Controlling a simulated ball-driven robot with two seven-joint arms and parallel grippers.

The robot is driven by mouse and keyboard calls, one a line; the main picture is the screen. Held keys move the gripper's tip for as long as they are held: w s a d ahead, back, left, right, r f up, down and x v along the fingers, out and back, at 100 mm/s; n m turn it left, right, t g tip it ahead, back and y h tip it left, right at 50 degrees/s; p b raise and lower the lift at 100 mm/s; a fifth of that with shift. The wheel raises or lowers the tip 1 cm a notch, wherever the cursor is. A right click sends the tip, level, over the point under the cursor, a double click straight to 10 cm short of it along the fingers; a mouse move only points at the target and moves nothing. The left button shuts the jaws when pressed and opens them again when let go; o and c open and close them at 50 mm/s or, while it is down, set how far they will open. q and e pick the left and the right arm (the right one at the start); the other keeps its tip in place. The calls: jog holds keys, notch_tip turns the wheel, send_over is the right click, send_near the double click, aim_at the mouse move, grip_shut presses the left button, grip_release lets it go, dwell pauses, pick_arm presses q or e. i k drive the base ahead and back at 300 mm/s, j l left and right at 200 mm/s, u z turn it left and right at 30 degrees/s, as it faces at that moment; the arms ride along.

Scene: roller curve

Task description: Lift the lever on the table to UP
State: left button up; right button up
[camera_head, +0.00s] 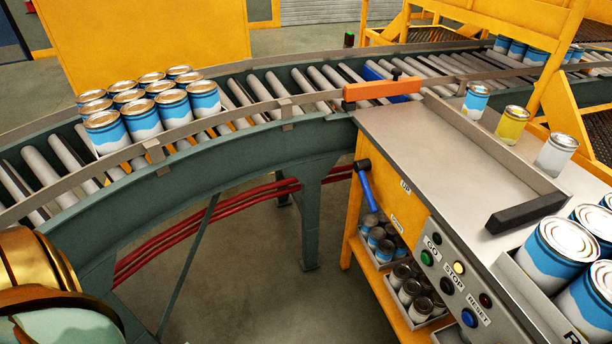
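The lever (367,188) is on the yellow front side of the steel-topped table (430,130), below the table's near left corner. Neither of my grippers is in view. Gold and dark parts at the bottom left look like my own arm.
A curved roller conveyor (225,165) carries a group of blue-and-white cans (142,118) at the left. An orange bar (382,88) is at the table's far left corner. Buttons (447,285) marked GO, STOP and RESET are right of the lever. Cans fill shelves below it.

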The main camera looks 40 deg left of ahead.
aim_at(361, 166)
jog(key=u, duration=0.65)
